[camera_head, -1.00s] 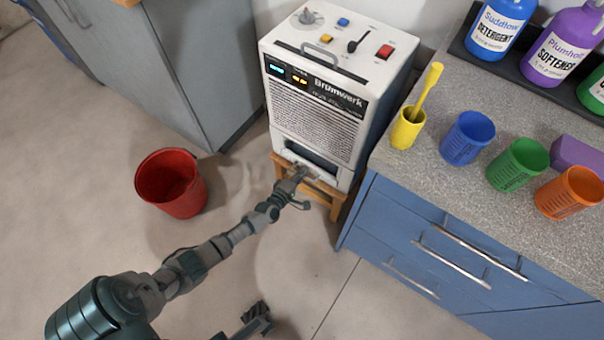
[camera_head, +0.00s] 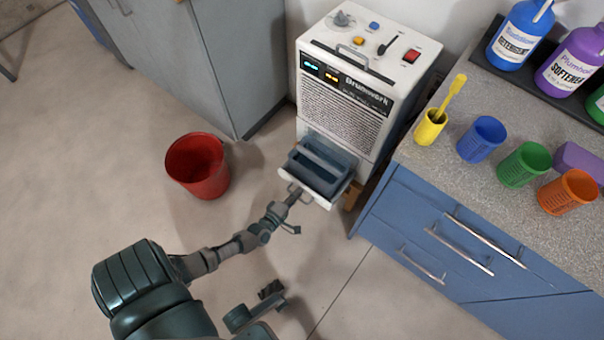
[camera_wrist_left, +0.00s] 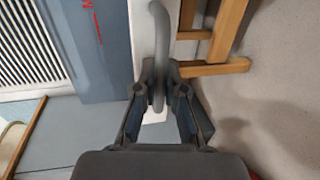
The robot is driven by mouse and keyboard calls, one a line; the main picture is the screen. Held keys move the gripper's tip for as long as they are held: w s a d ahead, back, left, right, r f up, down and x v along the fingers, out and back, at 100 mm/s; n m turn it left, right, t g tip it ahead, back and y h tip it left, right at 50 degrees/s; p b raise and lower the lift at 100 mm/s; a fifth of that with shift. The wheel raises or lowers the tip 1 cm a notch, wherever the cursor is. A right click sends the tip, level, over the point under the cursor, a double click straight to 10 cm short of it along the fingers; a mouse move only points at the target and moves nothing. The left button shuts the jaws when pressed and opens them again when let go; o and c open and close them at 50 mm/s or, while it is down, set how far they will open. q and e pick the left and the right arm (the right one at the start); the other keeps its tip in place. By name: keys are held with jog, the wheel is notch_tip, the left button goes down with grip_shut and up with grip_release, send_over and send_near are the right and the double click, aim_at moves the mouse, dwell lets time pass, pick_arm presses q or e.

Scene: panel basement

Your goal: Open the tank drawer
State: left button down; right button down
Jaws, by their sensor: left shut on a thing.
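The white Brumwerk machine (camera_head: 352,85) stands against the wall. Its tank drawer (camera_head: 325,200) sticks out at the bottom front, with a blue-grey tank (camera_head: 318,170) visible in it. My left gripper (camera_head: 296,193) is at the drawer front, shut on its handle. In the left wrist view, the two fingers (camera_wrist_left: 160,85) are on either side of the grey bar handle (camera_wrist_left: 159,30). A dark part of what looks like my right gripper (camera_head: 268,297) shows low in the head view; its jaws cannot be made out.
A red bucket (camera_head: 197,166) stands on the floor left of the drawer. A wooden stand (camera_head: 352,195) is under the machine. Blue cabinets (camera_head: 450,245) with a speckled worktop and several cups are to the right. The floor before the drawer is otherwise clear.

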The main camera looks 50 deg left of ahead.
pick_arm(q)
jog(key=s, duration=0.2)
jog(key=s+d, duration=0.1)
jog(key=shift+f, duration=0.4)
jog(key=shift+s+d, duration=0.1)
jog(key=c, duration=1.2)
grip_release()
jog(key=shift+r, duration=0.25)
jog(key=v, duration=1.2)
